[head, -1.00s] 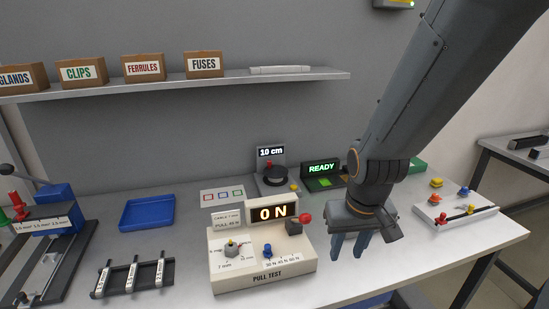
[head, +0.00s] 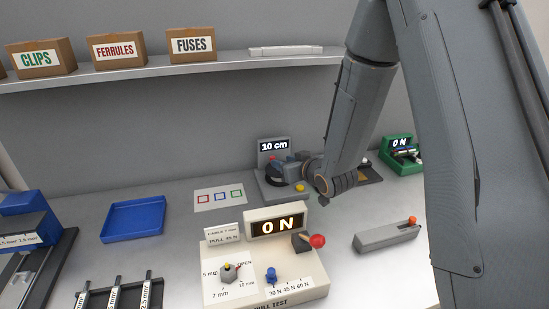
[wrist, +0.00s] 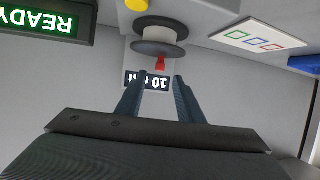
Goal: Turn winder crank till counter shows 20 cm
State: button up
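The winder (head: 273,178) stands at the back of the bench, with a dark spool and a counter (head: 274,146) that reads 10 cm. In the wrist view, upside down, its spool (wrist: 158,38), red crank knob (wrist: 160,64) and counter (wrist: 148,82) lie ahead of my gripper (wrist: 158,78). My gripper's two fingers are apart, with nothing seen held between them. The red knob shows between and just beyond the fingertips; I cannot tell any contact. In the head view my wrist partly hides the winder's right side.
A yellow button (head: 300,188) sits at the winder's front right. The pull tester (head: 262,252) stands in front, reading 0 N, with a red-knobbed lever (head: 317,241). A green device (head: 399,148) is at the right.

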jog(key=shift+p+x, duration=0.9)
jog(key=shift+x, duration=2.7)
jog(key=shift+f, duration=0.1)
jog(key=shift+c, duration=0.3)
grip_shut()
